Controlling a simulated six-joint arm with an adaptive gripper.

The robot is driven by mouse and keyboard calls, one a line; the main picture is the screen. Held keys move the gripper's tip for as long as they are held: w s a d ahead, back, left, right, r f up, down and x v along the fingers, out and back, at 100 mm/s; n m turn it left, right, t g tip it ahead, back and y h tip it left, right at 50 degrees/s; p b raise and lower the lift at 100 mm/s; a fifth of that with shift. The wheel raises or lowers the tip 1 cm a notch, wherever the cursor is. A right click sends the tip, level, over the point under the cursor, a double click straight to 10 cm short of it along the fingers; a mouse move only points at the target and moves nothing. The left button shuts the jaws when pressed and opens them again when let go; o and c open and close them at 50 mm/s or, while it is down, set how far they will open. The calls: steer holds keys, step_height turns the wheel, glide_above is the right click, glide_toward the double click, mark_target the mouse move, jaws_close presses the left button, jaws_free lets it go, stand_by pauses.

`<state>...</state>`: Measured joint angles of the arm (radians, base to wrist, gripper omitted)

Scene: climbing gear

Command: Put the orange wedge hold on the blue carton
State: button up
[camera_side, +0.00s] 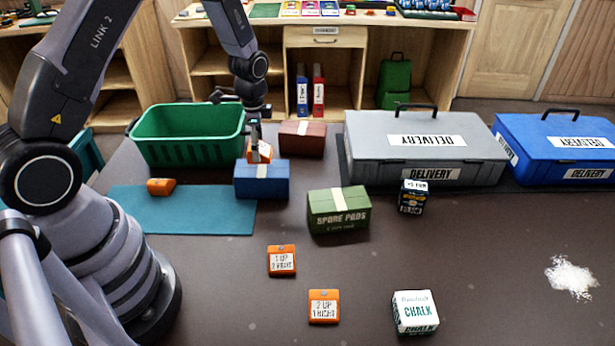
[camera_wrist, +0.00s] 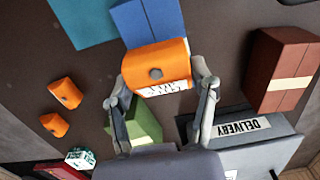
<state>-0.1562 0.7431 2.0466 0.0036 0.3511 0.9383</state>
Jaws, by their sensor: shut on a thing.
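My gripper (camera_side: 259,143) is shut on the orange wedge hold (camera_wrist: 153,58), which has a dark round hole and a white label with dark writing. In the wrist view the gripper's fingers (camera_wrist: 162,88) are on either side of it. The blue carton (camera_side: 262,187) with a pale tape strip stands on the table below the hold. In the side view the hold (camera_side: 262,157) is at the carton's top back edge, partly hidden by my fingers. I cannot tell whether it touches the carton. The blue carton also shows in the wrist view (camera_wrist: 148,20) beyond the hold.
A green basket (camera_side: 190,140) stands left, a brown carton (camera_side: 302,138) behind, a green carton (camera_side: 338,212) front right. A grey delivery box (camera_side: 380,160) stands right.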

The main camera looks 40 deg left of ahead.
steer(key=shift+f, duration=1.4)
steer(key=o, duration=1.2)
steer(key=shift+f, duration=0.1)
steer(key=shift+c, duration=0.2)
